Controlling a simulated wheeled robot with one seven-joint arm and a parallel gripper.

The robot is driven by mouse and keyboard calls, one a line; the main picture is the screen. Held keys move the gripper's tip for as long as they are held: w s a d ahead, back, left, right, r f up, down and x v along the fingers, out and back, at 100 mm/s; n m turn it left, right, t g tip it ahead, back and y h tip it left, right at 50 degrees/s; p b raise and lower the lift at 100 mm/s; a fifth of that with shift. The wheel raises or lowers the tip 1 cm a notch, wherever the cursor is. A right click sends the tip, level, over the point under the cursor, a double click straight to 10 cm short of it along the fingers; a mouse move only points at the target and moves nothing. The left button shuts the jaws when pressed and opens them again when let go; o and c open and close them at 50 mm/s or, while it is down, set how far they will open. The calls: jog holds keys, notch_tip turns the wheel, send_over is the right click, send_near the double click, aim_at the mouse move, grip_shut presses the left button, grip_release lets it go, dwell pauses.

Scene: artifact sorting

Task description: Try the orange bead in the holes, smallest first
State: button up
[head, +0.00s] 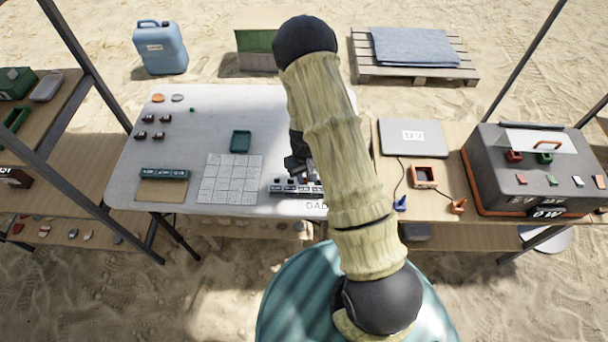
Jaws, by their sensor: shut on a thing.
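My gripper (298,166) is at the right part of the white table, partly hidden behind my own pale, ribbed arm. It points down just above a dark gauge block (284,188) at the table's front edge. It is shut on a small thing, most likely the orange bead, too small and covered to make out. The gauge block has a row of pale and dark marks, and lettering starting "GA" shows in front of it. I cannot tell the hole sizes, or whether the held thing touches the block.
The white table (220,115) also holds a green tray (241,141), a pale tiled grid (230,178), a green labelled strip (164,174), several dark red pieces (160,136), and an orange disc (158,98) beside a grey one. A side table (440,180) with a grey case (413,138) stands right.

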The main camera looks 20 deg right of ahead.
aim_at(304, 179)
jog(key=o, duration=1.2)
jog(key=shift+o, duration=0.2)
jog(key=shift+r, duration=0.15)
jog(key=shift+r+p, duration=2.25)
jog(key=shift+r, duration=0.65)
jog(key=s+r+m+t, duration=0.1)
jog(key=s+r, duration=0.6)
jog(key=r, duration=0.6)
jog(key=s+r+m+t, duration=0.1)
jog(key=s+r, duration=0.6)
jog(key=r, duration=0.5)
jog(key=shift+s+r+t, duration=0.15)
jog(key=shift+r+t, duration=0.15)
jog(key=shift+r, duration=0.05)
